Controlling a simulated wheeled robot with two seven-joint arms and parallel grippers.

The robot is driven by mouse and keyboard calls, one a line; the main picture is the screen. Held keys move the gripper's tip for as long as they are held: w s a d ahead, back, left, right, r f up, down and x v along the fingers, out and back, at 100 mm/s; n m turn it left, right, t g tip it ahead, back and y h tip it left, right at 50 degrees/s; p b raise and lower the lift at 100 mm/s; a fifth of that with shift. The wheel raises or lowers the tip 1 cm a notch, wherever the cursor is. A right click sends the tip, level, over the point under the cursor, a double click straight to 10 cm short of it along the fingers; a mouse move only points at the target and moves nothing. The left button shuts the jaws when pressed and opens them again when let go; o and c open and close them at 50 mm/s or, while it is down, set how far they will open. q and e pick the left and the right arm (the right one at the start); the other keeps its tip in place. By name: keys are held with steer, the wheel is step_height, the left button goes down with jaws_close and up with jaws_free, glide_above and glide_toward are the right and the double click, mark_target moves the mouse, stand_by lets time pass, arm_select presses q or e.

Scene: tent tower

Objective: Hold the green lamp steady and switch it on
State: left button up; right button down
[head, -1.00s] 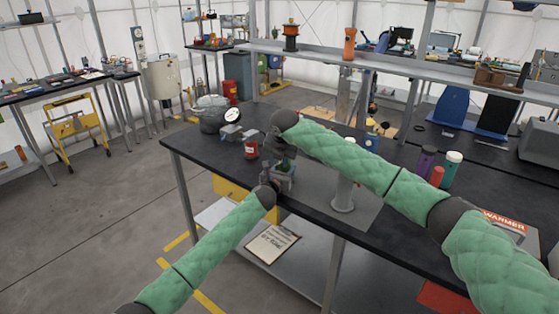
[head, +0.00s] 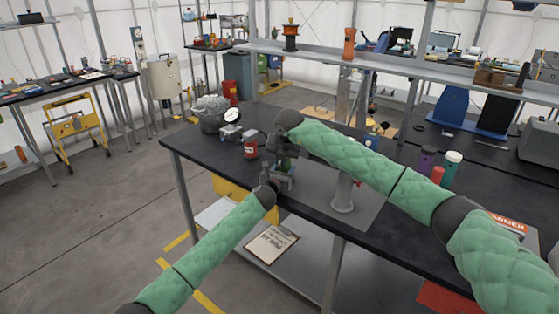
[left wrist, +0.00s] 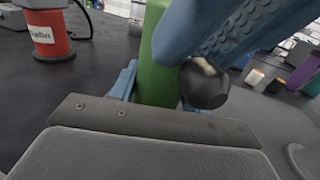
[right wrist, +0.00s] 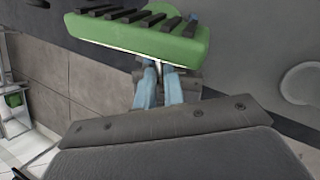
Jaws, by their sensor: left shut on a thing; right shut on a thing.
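The green lamp (head: 287,166) stands near the front left edge of the dark bench, mostly hidden by my grippers. In the left wrist view its green body (left wrist: 157,72) is upright between blue fingers, with a dark rounded knob beside it. The right wrist view shows a green part with black fins (right wrist: 140,35). My left gripper (head: 279,181) is shut on the lamp low down, from the front. My right gripper (head: 278,156), above it, is shut with its blue fingers (right wrist: 159,85) close together at the lamp; exactly which part they hold is hidden.
A red can (head: 251,149) stands left of the lamp, near a white-faced gauge (head: 232,116). A grey round-based post (head: 343,200) stands to the right. Purple (head: 427,160) and teal (head: 450,168) bottles stand farther right. A clipboard (head: 271,245) lies on the lower shelf.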

stand_by(0.3)
steer(key=c, duration=1.5)
jaws_free()
steer(key=shift+d, duration=0.1)
steer(key=v, duration=1.2)
steer(key=shift+d, duration=0.1)
arm_select(q)
steer(key=o, duration=1.3)
arm_select(e)
steer(key=shift+w, duration=0.1)
